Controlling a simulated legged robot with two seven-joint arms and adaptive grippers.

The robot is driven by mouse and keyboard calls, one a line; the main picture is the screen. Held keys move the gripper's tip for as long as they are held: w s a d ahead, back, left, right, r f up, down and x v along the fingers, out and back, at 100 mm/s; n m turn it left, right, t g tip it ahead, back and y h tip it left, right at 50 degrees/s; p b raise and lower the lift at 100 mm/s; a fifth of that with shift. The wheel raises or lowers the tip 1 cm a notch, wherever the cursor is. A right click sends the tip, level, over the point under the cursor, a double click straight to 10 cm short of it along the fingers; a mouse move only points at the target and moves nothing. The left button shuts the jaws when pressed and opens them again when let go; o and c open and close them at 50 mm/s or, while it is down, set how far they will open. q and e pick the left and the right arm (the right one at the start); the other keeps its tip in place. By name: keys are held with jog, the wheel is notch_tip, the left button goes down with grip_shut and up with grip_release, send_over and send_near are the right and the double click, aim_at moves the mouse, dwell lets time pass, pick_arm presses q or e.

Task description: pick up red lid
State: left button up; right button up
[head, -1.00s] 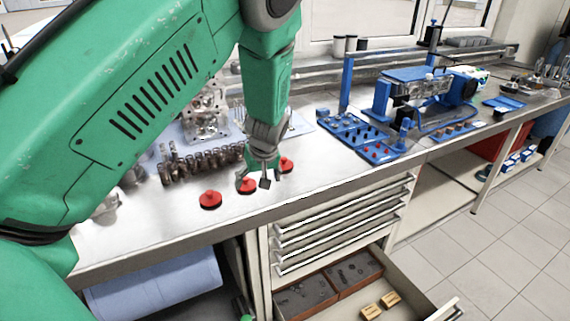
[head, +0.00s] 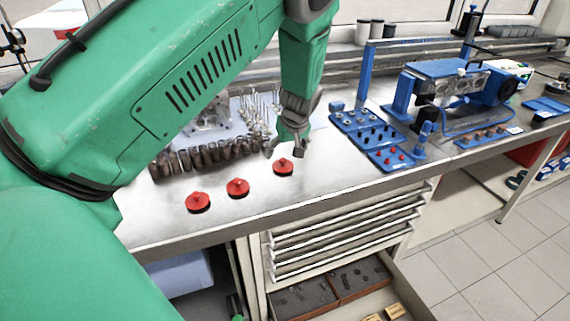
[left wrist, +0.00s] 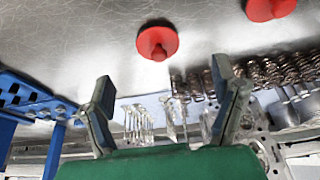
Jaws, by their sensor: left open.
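Several red lids lie in a slanting row near the front edge of the workbench: a left one (head: 198,202), a middle one (head: 238,188) and a right one (head: 283,167). Each is a round disc with a small knob on top. My left gripper (head: 285,150) is open and empty, just above and behind the right lid. In the left wrist view, the open fingers (left wrist: 165,105) point toward the bench, with one red lid (left wrist: 157,41) beyond them and another (left wrist: 270,8) at the top edge. My right gripper is not in view.
A dark camshaft-like row of parts (head: 200,158) lies behind the lids. Blue trays with small parts (head: 375,138) stand to the right, with a blue fixture (head: 440,90) behind. An open drawer (head: 345,285) juts out below the bench. The bench between lids and trays is clear.

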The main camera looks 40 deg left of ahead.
aim_at(284, 160)
pick_arm(q)
jog(key=x, duration=0.4)
jog(key=shift+w+r, duration=0.1)
jog(key=shift+w, duration=0.1)
jog(key=shift+w+a+f+p, duration=0.1)
jog(key=shift+a+f+p, duration=0.2)
jog(key=shift+f, duration=0.2)
jog(key=x, duration=0.4)
jog(key=shift+w+a+p, duration=0.15)
jog(key=shift+w+p, duration=0.1)
jog(key=shift+p, duration=0.1)
jog(key=shift+r, duration=0.15)
jog(key=c, duration=1)
